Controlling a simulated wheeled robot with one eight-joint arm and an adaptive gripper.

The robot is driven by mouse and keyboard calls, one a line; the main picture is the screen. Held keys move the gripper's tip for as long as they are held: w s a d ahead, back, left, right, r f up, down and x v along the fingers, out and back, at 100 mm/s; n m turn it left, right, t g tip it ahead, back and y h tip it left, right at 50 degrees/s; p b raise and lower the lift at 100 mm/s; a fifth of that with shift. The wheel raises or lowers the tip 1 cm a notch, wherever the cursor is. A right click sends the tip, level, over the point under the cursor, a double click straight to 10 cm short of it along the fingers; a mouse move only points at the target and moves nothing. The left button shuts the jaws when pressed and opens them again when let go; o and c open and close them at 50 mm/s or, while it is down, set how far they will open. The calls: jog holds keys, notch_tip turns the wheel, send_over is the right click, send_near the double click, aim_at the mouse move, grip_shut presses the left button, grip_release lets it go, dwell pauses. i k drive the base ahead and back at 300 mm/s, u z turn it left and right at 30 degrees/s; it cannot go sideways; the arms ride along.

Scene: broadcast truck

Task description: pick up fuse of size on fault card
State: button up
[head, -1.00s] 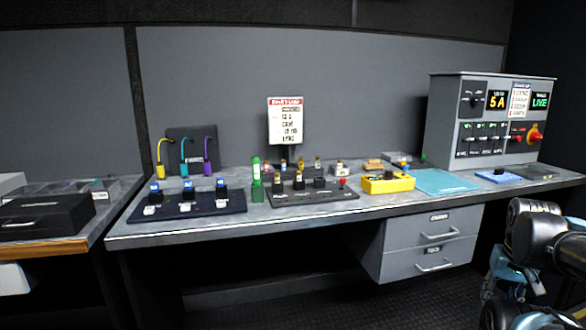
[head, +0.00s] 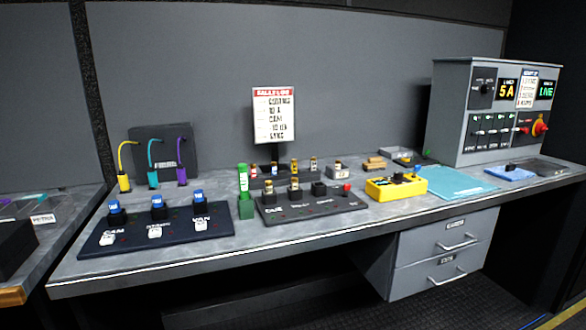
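A card with a red header (head: 273,115) stands upright on a post at the back of the bench; its lettering is too small to read surely. Small fuse-like pieces with pale and amber bodies (head: 294,165) stand in a dark rack behind a black panel (head: 310,206). More such pieces (head: 268,190) stand on the panel itself, beside a red knob (head: 347,188). The grey cabinet (head: 450,110) at the right has a display reading 5 A (head: 507,92) and a small printed card (head: 526,88). Size markings on the fuses cannot be read. My gripper is not in view.
The grey bench (head: 180,272) has a clear front strip. Drawers (head: 445,250) hang beneath at right. A separate table (head: 50,235) stands left.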

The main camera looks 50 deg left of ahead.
aim_at(253, 166)
jog(key=z, duration=0.1)
jog(key=k, duration=1.45)
jog(key=u, duration=1.4)
jog(key=i, duration=1)
jog(key=u, duration=0.05)
